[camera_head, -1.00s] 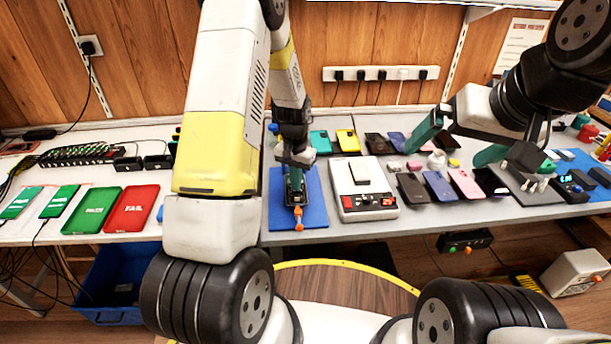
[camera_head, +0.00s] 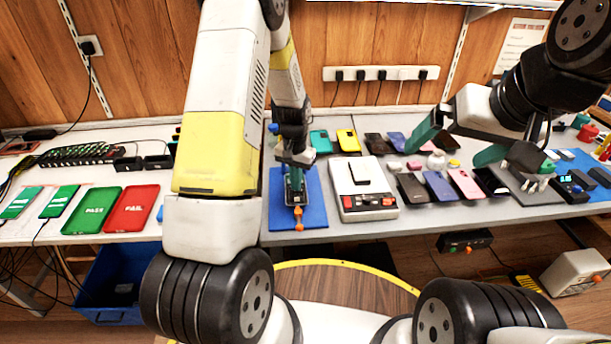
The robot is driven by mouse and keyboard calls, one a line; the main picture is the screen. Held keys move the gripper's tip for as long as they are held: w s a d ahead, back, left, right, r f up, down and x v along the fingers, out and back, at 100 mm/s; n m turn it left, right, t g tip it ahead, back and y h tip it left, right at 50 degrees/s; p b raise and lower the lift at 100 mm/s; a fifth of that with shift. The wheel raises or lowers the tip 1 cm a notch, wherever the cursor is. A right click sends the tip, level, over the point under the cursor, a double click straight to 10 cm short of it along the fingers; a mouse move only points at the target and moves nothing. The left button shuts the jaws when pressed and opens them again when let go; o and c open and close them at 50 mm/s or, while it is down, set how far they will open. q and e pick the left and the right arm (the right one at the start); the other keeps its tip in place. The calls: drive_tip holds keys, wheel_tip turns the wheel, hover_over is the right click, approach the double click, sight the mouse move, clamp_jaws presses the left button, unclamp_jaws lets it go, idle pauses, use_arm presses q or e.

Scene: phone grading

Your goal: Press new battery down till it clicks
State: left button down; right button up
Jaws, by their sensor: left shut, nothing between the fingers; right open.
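My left gripper (camera_head: 296,160) is shut and points down over the far end of a dark phone holder (camera_head: 295,190) with an orange knob at its near end. The holder lies on the blue mat (camera_head: 314,212). A battery cannot be told apart in the holder at this size, and the gripper partly hides the far end. I cannot tell whether the fingertips touch it. My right gripper (camera_head: 458,142) is open and empty, above the right part of the bench behind the row of phones.
A white tester (camera_head: 368,205) with red buttons stands right of the mat, with a black item on top. Several phones (camera_head: 440,187) lie further right. Green PASS (camera_head: 93,211) and red FAIL (camera_head: 133,208) trays lie left. A blue bin (camera_head: 108,290) stands below.

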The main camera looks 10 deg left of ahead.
use_arm(q)
drive_tip(key=shift+f, duration=0.9)
idle(0.7)
idle(0.4)
drive_tip(key=shift+r, duration=3.5)
drive_tip(key=shift+r, duration=0.1)
wheel_tip(320, 180, up, 7)
drive_tip(key=t, duration=0.1)
hover_over(296, 193)
drive_tip(key=s, duration=0.2)
drive_tip(key=s+r+n+t+h, duration=0.1)
drive_tip(key=s+r, duration=0.2)
drive_tip(key=r, duration=0.2)
drive_tip(key=s+r+t, duration=0.1)
drive_tip(key=s+r, duration=0.2)
drive_tip(key=r, duration=0.3)
drive_tip(key=s+d+r+t, duration=0.1)
drive_tip(key=s+r, duration=0.3)
drive_tip(key=s, duration=0.4)
drive_tip(key=s+d+r+n+t+h, duration=0.1)
drive_tip(key=s+r+t, duration=0.1)
drive_tip(key=s+r, duration=0.3)
drive_tip(key=s, duration=0.3)
drive_tip(key=shift+d, duration=0.15)
drive_tip(key=shift+r, duration=0.1)
